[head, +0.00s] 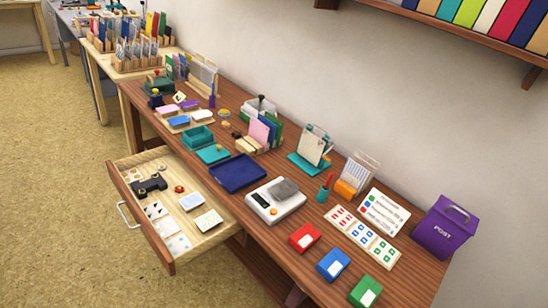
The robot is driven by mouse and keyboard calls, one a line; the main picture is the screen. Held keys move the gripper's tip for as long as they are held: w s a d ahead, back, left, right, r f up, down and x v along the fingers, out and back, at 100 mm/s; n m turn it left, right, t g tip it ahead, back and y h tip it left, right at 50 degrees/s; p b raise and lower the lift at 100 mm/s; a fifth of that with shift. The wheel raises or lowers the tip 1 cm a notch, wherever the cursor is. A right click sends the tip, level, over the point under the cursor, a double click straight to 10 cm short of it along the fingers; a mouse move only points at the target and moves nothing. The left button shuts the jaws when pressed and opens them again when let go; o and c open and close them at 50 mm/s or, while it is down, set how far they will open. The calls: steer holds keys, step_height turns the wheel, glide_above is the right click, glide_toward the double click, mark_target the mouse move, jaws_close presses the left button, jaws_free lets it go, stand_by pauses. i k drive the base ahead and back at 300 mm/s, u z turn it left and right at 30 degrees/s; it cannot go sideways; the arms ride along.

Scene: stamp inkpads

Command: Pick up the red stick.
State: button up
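A thin red stick (329,180) stands tilted slightly right in a small teal cup (323,195) on the wooden desk (275,237). Its upper part shows; its lower end is hidden inside the cup. My gripper is not in view.
Red (304,237), blue (333,264) and green (365,291) inkpads lie along the front edge. A purple post box (444,228) stands at right. An orange holder (347,188) is close right of the cup. An open drawer (206,242) juts out at left.

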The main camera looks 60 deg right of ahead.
mark_target(331, 174)
steer(key=u, duration=0.65)
steer(key=i, duration=1.5)
steer(key=z, duration=3.3)
steer(key=i, duration=1.05)
steer(key=z, duration=0.05)
